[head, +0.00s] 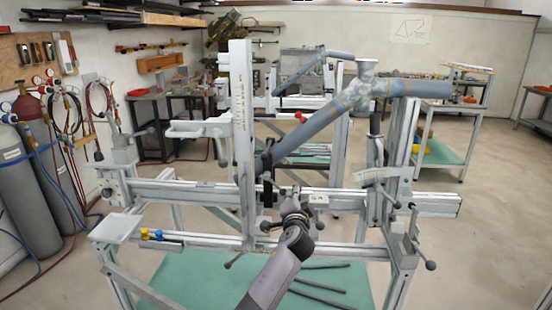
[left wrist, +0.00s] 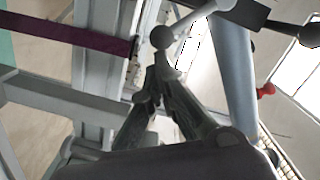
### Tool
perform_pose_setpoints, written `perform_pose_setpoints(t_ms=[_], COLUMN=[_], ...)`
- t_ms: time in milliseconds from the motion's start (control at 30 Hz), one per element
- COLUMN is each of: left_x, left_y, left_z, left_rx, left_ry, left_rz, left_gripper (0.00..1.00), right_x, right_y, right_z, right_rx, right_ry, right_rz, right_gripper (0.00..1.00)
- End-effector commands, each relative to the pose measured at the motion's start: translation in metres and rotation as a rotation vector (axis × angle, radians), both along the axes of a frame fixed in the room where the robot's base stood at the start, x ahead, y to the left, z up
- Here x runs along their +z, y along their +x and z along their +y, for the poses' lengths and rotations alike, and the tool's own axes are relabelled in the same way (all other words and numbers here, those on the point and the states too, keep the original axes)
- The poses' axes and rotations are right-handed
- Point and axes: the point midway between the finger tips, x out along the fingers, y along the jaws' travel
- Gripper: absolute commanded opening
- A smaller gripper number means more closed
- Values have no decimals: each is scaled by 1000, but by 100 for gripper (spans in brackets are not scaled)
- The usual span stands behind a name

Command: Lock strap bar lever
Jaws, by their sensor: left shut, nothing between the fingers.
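My left gripper (head: 293,193) reaches up from the bottom in the head view, in front of the jig's horizontal rail, right of the upright post. In the left wrist view, its dark fingers (left wrist: 160,80) meet at the tips, shut and empty. A grey ball-ended lever (left wrist: 162,38) shows just beyond the fingertips; I cannot tell whether they touch. In the head view, a dark clamp (head: 267,178) sits at the post beside the gripper. I cannot tell which part is the strap bar lever.
Grey frame tubes (head: 325,115) slope above the gripper. The jig's upright post (head: 243,150) and long rail (head: 170,193) stand close by. Ball-ended levers (head: 430,265) stick out at the right. Loose tubes (head: 320,290) lie on the green shelf below.

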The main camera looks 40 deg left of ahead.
Motion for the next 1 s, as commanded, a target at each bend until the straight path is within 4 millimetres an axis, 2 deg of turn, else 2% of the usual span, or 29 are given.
perform_pose_setpoints(t_ms=[200, 367, 800, 1000], left_x=[1, 1, 4, 5], left_y=[-2, -12, -82, -96], left_z=[2, -8, -59, -70], left_rx=[5, 3, 0, 0], left_ry=[1, -1, -2, 1], left_rz=[-1, -2, -1, 1], left_gripper=[0, 0, 0, 0], right_x=[0, 0, 0, 0], right_y=[0, 0, 0, 0], right_z=[0, 0, 1, 1], right_rx=[-1, -1, -1, -1], right_ry=[0, 0, 1, 1], right_rz=[-1, -1, 0, 0], right_gripper=[0, 0, 0, 0])
